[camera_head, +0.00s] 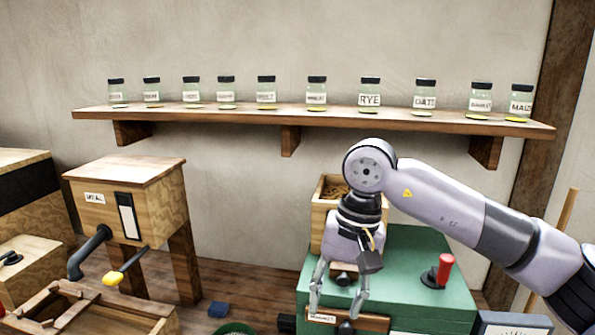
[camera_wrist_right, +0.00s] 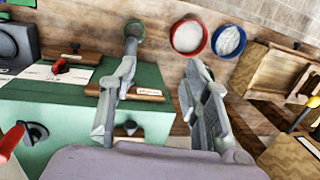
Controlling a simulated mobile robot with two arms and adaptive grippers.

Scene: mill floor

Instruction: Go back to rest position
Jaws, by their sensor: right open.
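My right arm comes in from the right in the head view. Its gripper (camera_head: 338,303) points down in front of the green cabinet (camera_head: 420,265). The gripper is open, with nothing between its fingers. In the right wrist view its two fingers (camera_wrist_right: 150,110) stand apart over the green cabinet's edge and the floor. A small wooden label plate (camera_head: 322,318) and a dark knob show at the fingertips; I cannot tell whether a finger touches them. My left gripper is not in view.
A red-handled lever (camera_head: 443,270) stands up from the green cabinet. A wooden box (camera_head: 332,235) sits behind the gripper. A wall shelf (camera_head: 300,118) carries several labelled jars. A wooden meal bin (camera_head: 128,195) stands at left. Two bowls, one red-rimmed (camera_wrist_right: 187,37) and one blue-rimmed (camera_wrist_right: 228,40), show in the wrist view.

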